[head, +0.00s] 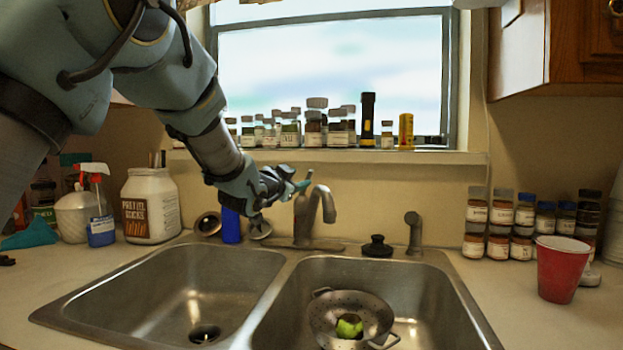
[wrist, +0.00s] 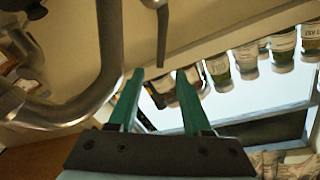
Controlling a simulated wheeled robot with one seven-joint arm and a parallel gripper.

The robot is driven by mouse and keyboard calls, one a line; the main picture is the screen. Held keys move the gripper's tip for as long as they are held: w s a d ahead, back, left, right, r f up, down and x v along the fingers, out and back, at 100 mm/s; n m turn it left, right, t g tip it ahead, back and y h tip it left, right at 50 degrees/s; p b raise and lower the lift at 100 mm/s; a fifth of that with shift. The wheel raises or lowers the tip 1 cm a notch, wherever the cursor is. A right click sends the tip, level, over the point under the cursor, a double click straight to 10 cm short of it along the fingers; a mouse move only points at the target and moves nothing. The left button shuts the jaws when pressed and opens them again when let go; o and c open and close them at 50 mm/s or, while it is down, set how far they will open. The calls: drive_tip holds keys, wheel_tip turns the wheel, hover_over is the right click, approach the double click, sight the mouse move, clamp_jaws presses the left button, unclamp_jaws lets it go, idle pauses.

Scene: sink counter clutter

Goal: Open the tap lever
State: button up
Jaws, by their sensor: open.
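The metal tap (head: 303,222) stands behind the double sink, with its curved spout arching over the right basin. In the wrist view the spout (wrist: 109,60) fills the left side. The thin tap lever (wrist: 162,38) hangs down from the top of the wrist view, its tip showing between my fingertips. My gripper (head: 304,183) is at the top of the tap, in front of the wall below the window sill. In the wrist view its green fingers (wrist: 159,76) are open, one on each side of the lever tip. I cannot tell whether either finger touches it.
Spice jars (head: 289,130) and a flashlight (head: 367,120) line the sill behind. A blue bottle (head: 231,226) stands left of the tap, a black stopper (head: 377,247) to the right. A colander (head: 322,312) holding a green item sits in the right basin (head: 440,300).

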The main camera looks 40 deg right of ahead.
sight(308, 175)
drive_tip(key=p+x, duration=0.2)
drive_tip(key=x, duration=0.6)
drive_tip(key=shift+w+d, duration=0.2)
drive_tip(key=shift+d, duration=0.05)
clamp_jaws()
idle(1.0)
